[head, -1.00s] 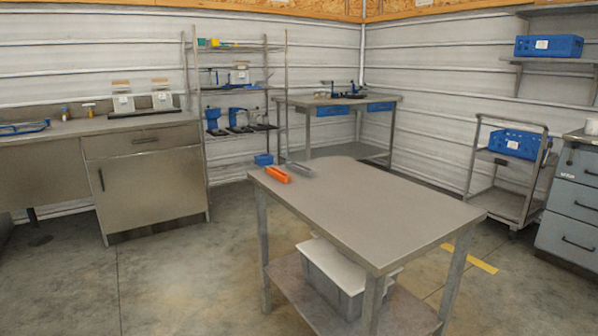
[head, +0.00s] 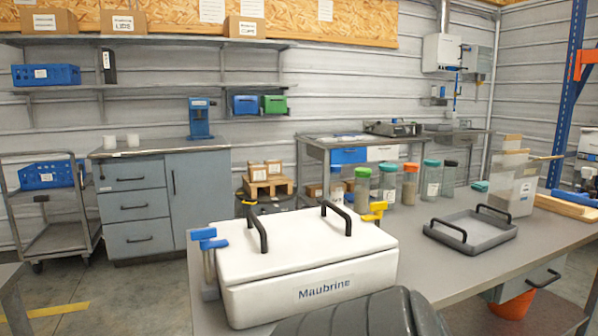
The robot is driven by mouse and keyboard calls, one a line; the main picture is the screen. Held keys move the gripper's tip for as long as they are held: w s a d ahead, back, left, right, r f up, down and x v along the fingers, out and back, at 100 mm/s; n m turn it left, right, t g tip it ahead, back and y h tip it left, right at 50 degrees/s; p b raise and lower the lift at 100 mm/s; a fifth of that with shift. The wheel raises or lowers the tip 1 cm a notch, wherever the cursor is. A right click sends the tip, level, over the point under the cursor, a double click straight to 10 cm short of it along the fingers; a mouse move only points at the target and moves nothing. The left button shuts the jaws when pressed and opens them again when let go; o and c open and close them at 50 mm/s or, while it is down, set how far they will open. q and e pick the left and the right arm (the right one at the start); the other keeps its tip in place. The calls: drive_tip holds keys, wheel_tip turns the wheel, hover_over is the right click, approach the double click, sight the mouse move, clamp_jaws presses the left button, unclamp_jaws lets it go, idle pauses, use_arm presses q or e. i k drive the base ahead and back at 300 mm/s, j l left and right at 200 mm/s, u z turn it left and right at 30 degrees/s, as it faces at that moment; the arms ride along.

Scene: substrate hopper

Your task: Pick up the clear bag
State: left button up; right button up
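I cannot pick out a clear bag for certain in the head view. A translucent, labelled container (head: 515,190) stands at the right on the near bench, and I cannot tell whether it is a rigid bin or a bag. Neither of my grippers is in view.
A white lidded box marked Maubrine (head: 320,270) with black handles fills the bench front. Several lidded jars (head: 388,187) stand behind it, a grey tray (head: 470,232) to its right. A blue-grey cabinet (head: 140,208) and a cart (head: 48,235) stand left; open floor lies before them.

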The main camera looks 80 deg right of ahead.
sight(511, 192)
drive_tip(key=z, duration=3.7)
drive_tip(key=k, duration=0.45)
drive_tip(key=k+u, duration=0.2)
drive_tip(key=u, duration=0.95)
drive_tip(key=i+l, duration=0.15)
drive_tip(key=l, duration=0.25)
drive_tip(key=i+l, duration=0.15)
drive_tip(key=l, duration=0.25)
drive_tip(key=i+l, duration=0.15)
drive_tip(key=l, duration=0.2)
drive_tip(key=i+l+u, duration=0.1)
drive_tip(key=l, duration=0.3)
drive_tip(key=i+l, duration=0.2)
drive_tip(key=l, duration=0.2)
drive_tip(key=i+l, duration=0.15)
drive_tip(key=l, duration=0.25)
drive_tip(key=i+l, duration=0.15)
drive_tip(key=l, duration=0.25)
drive_tip(key=i+l, duration=0.15)
drive_tip(key=l, duration=0.25)
drive_tip(key=u, duration=0.05)
